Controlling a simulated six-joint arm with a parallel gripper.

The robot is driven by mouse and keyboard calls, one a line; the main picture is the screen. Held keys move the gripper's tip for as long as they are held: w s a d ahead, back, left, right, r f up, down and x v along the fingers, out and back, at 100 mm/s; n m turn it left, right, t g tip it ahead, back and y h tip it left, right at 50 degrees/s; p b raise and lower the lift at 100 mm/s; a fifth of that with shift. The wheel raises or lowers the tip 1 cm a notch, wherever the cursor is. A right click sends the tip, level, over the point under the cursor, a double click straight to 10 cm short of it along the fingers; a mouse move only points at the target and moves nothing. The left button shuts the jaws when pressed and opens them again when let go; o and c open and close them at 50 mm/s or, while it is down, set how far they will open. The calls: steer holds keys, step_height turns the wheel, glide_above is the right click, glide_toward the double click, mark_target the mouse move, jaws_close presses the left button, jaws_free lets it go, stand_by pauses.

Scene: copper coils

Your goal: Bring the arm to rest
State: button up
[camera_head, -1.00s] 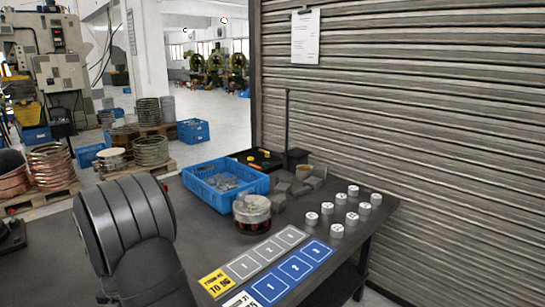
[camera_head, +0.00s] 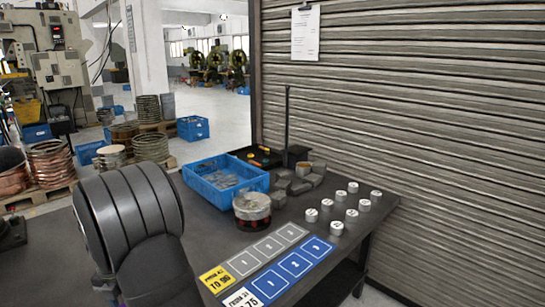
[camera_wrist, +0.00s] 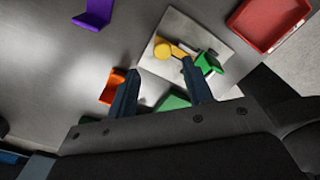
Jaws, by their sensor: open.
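My gripper (camera_wrist: 161,65) shows in the wrist view with its two dark fingers spread apart and nothing between the tips. A pale square plate (camera_wrist: 172,28) lies beyond the fingers, with yellow (camera_wrist: 163,49) and green (camera_wrist: 208,63) pieces on it. An orange piece (camera_wrist: 112,86) is beside the left finger. In the head view my dark, ribbed arm link fills the lower left, and the gripper itself does not show there.
The table holds a blue crate (camera_head: 210,190), a round tin (camera_head: 252,207), grey blocks, several white-topped cylinders and a blue numbered strip (camera_head: 292,268). A red tray (camera_wrist: 268,22) and a purple piece (camera_wrist: 95,14) show in the wrist view. A slatted wall stands right.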

step_height(320, 180, up, 11)
step_height(320, 180, down, 17)
steer(key=shift+s+f, duration=0.1)
steer(key=s+d, duration=0.3)
step_height(320, 180, up, 30)
steer(key=s+d+m, duration=0.1)
steer(key=m, duration=0.7)
steer(key=shift+s+d+m, duration=0.15)
steer(key=shift+s+m, duration=0.1)
steer(key=shift+m, duration=0.15)
